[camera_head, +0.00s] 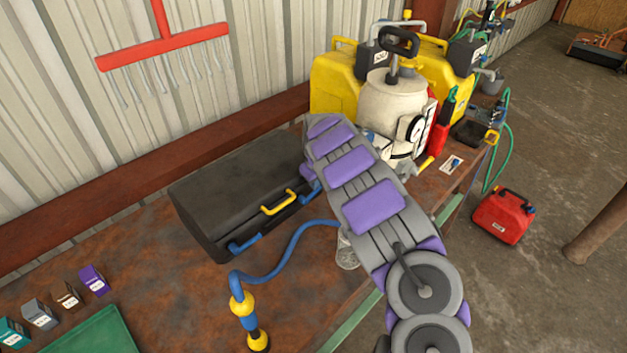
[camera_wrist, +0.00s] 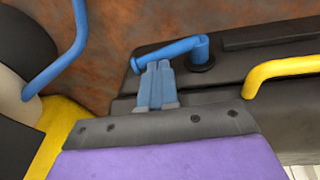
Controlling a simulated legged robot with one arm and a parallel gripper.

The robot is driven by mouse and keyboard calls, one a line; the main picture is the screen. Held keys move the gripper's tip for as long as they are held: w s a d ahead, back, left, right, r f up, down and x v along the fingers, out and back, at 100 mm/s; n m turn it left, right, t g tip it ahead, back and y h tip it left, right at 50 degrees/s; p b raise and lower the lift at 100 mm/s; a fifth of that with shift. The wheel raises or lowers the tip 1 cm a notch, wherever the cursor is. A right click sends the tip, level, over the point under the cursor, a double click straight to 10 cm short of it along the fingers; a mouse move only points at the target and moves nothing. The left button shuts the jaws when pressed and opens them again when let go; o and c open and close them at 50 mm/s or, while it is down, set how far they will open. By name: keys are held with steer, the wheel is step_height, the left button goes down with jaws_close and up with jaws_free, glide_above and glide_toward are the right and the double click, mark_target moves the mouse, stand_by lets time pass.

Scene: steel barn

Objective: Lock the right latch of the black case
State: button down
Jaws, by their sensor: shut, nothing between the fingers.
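The black case (camera_head: 235,185) lies closed on the rusty table, with a yellow handle (camera_head: 280,203) and a blue left latch (camera_head: 245,243) on its front. The blue right latch (camera_wrist: 178,50) shows in the wrist view, its lever reaching left from a round dark pivot, with the yellow handle (camera_wrist: 285,70) to its right. My gripper (camera_wrist: 156,66) is shut and empty, its fingertips right at the lever's free end; I cannot tell whether they touch. In the head view my arm covers the gripper and most of the right latch.
A white sprayer tank (camera_head: 385,108) and yellow jerrycans (camera_head: 335,80) stand just beyond my arm. A blue hose (camera_head: 285,255) with a yellow-and-blue nozzle (camera_head: 245,310) lies in front of the case. Small boxes (camera_head: 93,280) and a green tray (camera_head: 90,332) are at lower left.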

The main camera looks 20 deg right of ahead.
stand_by(0.3)
steer(key=shift+w+d+y+p, duration=0.1)
steer(key=shift+w+y+p, duration=0.1)
steer(key=shift+y+p, duration=0.4)
steer(key=shift+d+f+p, duration=0.15)
steer(key=shift+f+p, duration=0.05)
steer(key=shift+p, duration=0.1)
steer(key=shift+w+d+f+g+p, duration=0.15)
steer(key=shift+d+f+g+p, duration=0.25)
steer(key=shift+d+f, duration=0.4)
steer(key=shift+a, duration=0.1)
